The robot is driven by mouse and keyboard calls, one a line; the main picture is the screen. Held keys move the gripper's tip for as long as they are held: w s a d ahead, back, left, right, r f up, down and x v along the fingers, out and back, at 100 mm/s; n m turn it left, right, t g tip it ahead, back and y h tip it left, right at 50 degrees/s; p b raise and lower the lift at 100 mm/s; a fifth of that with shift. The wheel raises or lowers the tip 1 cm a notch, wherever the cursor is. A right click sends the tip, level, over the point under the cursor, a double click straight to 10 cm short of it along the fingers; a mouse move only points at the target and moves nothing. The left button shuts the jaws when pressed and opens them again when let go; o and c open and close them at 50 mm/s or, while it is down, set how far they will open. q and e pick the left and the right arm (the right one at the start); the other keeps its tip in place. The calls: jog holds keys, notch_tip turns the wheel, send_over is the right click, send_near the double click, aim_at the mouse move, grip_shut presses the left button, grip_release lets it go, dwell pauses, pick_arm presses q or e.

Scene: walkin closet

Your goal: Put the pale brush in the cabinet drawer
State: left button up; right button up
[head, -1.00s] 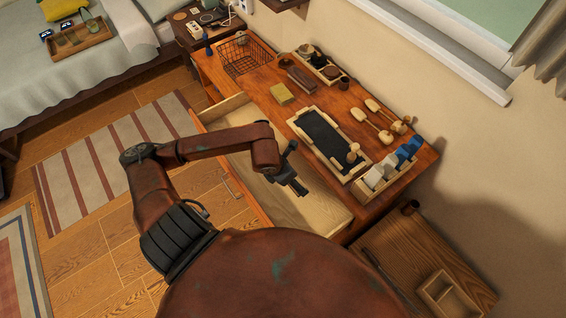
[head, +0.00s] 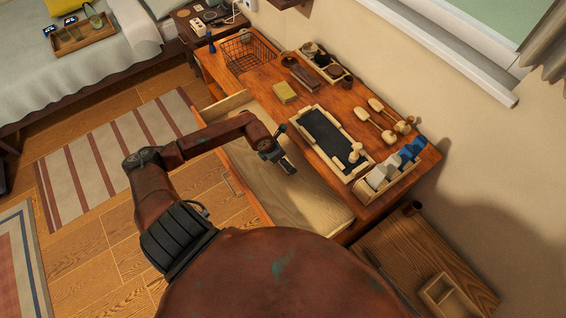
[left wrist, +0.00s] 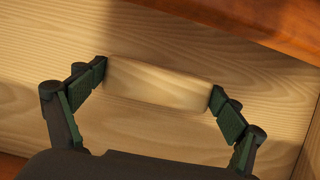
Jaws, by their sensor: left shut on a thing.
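In the left wrist view, the pale brush (left wrist: 158,84) is a smooth, light wooden block held crosswise between the fingertips of my left gripper (left wrist: 160,92). Any bristles are hidden from this side. In the head view, my left gripper (head: 280,160) is over the open cabinet drawer (head: 316,206), near the cabinet's front edge. The drawer has a pale wooden inside, and its visible floor is bare. I cannot tell how high the brush is above the drawer floor. My right gripper is out of view.
The cabinet top (head: 262,92) carries a wire basket (head: 248,52), a yellow block (head: 285,92), a dark tray (head: 324,137), a rack with blue and white items (head: 392,168) and wooden-handled tools (head: 372,118). A low wooden table (head: 425,250) stands at the right.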

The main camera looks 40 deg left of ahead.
pick_arm(q)
jog(key=shift+a+f, duration=0.2)
jog(key=shift+f, duration=1.55)
jog(key=o, duration=1)
jog(key=shift+f, duration=0.1)
jog(key=shift+c, duration=0.2)
jog(key=v, duration=1.2)
jog(key=shift+p, duration=0.4)
